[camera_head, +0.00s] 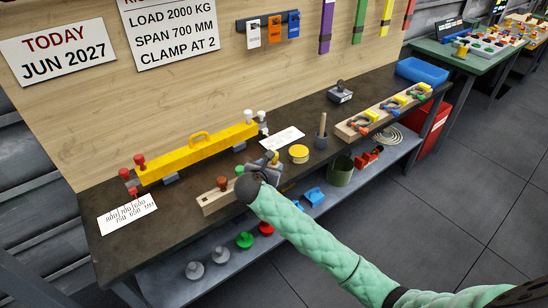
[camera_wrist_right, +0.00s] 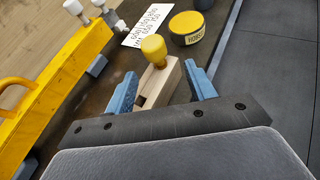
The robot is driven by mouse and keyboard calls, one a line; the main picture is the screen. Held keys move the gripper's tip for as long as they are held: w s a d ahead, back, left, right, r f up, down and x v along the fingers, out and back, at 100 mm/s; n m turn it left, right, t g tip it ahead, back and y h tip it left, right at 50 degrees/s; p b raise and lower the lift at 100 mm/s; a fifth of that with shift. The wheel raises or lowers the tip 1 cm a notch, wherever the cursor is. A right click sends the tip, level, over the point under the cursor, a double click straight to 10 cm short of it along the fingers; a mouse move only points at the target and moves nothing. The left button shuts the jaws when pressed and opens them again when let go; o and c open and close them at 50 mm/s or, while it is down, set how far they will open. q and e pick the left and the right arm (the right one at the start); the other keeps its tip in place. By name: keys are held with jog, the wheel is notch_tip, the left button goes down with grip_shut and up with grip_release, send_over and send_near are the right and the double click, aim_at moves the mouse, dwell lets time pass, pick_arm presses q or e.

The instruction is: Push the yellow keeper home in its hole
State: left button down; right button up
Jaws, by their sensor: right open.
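The yellow keeper (camera_wrist_right: 153,47) is a round yellow knob standing in the far end of a pale wooden block (camera_wrist_right: 170,78) in the right wrist view. How deep it sits in its hole I cannot tell. My right gripper (camera_wrist_right: 160,68) is open, its two blue fingers either side of the block, apart from the knob. My left gripper is not in view.
A yellow beam (camera_head: 195,154) lies behind the block, with red and white knobs at its ends. A yellow tin (camera_head: 299,154) and a white card (camera_head: 283,138) are near the gripper. A pestle in a mortar (camera_head: 321,136) stands to the right.

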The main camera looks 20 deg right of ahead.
aim_at(274, 162)
jog(key=w, duration=0.1)
jog(key=w+d+p, duration=0.1)
jog(key=shift+w+r+n, duration=0.2)
jog(key=shift+w+n, duration=0.2)
jog(key=shift+w+d+f, duration=0.2)
jog(key=shift+w+d, duration=0.15)
jog(key=shift+w, duration=0.05)
jog(key=p+x, duration=0.2)
jog(key=x, duration=0.1)
jog(key=shift+w+d+p, duration=0.1)
jog(key=shift+d+p, duration=0.15)
jog(key=shift+p, duration=0.1)
jog(key=shift+w+d+f, duration=0.3)
jog(key=shift+w+f, duration=0.1)
jog(key=shift+f, duration=0.05)
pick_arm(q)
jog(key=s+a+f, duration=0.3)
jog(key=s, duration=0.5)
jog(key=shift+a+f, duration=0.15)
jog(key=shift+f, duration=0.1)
pick_arm(e)
jog(key=shift+c, duration=0.4)
jog(key=c, duration=1)
